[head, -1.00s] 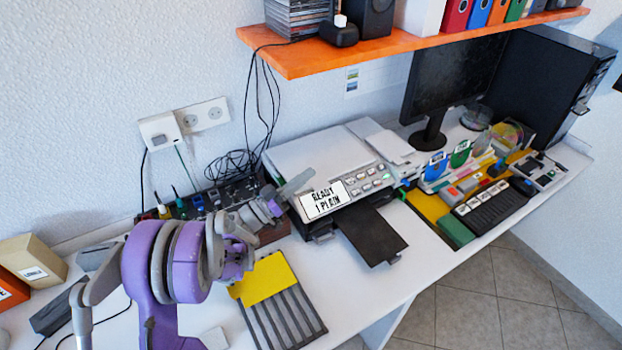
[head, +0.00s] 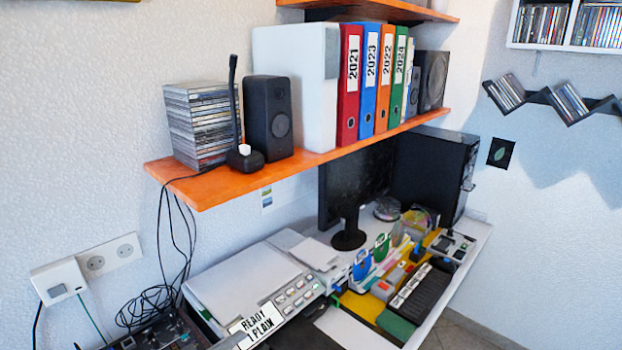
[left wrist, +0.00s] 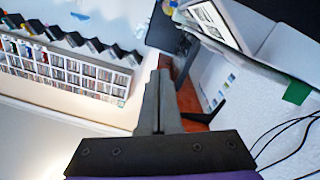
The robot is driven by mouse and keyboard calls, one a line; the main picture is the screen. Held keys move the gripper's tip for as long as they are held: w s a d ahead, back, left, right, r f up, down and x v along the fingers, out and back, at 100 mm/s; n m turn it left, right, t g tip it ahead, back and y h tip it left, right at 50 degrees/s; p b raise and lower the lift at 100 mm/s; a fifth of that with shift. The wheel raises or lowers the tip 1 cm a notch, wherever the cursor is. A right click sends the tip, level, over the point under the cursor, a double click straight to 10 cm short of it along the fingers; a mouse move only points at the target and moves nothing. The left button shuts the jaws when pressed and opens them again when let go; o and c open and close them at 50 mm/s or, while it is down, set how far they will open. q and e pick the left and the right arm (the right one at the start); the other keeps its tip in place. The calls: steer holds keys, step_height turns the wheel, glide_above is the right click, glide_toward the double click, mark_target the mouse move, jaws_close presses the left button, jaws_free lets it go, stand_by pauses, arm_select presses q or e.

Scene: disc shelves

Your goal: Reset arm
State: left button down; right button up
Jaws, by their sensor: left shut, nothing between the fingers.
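My left gripper (left wrist: 159,85) shows in the left wrist view, with its two grey fingers shut together and nothing between them. Behind the fingers is the orange shelf edge, with a wall of disc shelves (left wrist: 65,68) at the left. In the head view my left arm is out of frame, apart from perhaps a small grey tip at the bottom edge by the printer's label. My right gripper is in neither view.
An orange shelf (head: 215,188) holds a stack of discs (head: 203,125), a black speaker (head: 268,118) and several binders. Below, a printer (head: 240,283), a monitor (head: 352,180) and small goods crowd the desk. A zigzag disc rack (head: 545,98) hangs on the right wall. Cables hang at the left.

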arm_select(q)
steer(key=s+d+n+g+y+p, duration=0.1)
steer(key=s+d+g+y+p, duration=0.2)
steer(key=s, duration=0.5)
steer(key=s+d+n+g+y+p, duration=0.15)
steer(key=s+d+g+y, duration=0.25)
steer(key=s, duration=0.5)
steer(key=s+a+n+y, duration=0.1)
steer(key=s+a+y, duration=0.4)
steer(key=s+a, duration=0.1)
steer(key=shift+s+n+p, duration=0.35)
steer(key=shift+s+p, duration=0.1)
steer(key=shift+s, duration=0.05)
